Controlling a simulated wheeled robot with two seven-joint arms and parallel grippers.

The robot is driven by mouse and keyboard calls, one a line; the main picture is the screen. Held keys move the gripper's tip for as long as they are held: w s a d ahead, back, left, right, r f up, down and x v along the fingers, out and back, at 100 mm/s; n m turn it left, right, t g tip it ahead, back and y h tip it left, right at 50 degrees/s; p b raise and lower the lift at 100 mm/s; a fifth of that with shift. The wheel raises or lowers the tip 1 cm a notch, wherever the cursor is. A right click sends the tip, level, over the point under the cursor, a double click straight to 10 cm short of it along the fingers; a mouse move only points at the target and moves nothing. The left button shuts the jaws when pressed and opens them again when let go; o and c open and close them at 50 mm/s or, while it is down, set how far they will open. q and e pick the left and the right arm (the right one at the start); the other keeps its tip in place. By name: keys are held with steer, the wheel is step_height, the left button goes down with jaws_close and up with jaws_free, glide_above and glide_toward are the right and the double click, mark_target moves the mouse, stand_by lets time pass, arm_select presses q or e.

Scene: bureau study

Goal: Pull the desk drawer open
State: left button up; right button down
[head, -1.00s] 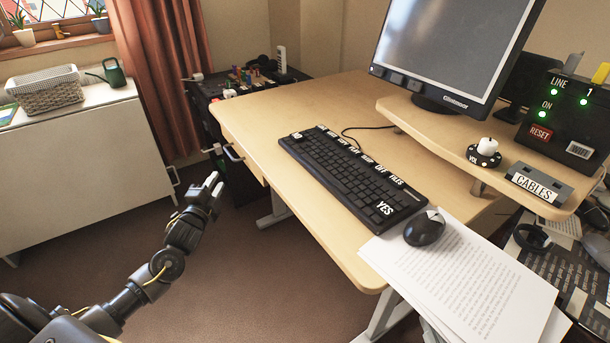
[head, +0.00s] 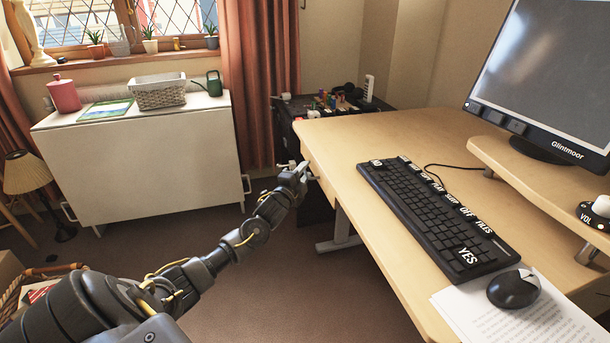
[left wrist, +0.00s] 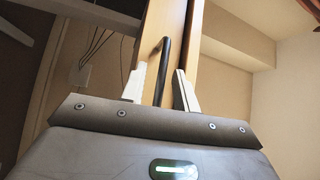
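The light wood desk (head: 345,140) fills the right of the head view, with its drawer front on the left side, mostly hidden behind my gripper. My left gripper (head: 297,168) is at this drawer front. In the left wrist view, the fingers of the left gripper (left wrist: 160,90) stand apart, with the dark bar handle (left wrist: 163,65) running between them. A gap shows on both sides of the handle, so the fingers do not seem to clamp it. Whether the drawer is open at all cannot be told. My right gripper is not in view.
A keyboard (head: 430,215), a mouse (head: 514,289), paper (head: 520,318) and a monitor (head: 548,75) are on the desk. A white cabinet (head: 140,160) stands at the back left. A dark unit (head: 283,125) stands behind the desk.

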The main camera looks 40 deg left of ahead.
arm_select(q)
steer(key=shift+w+r, duration=0.1)
steer(key=shift+w, duration=0.25)
steer(key=shift+c, duration=0.4)
jaws_close()
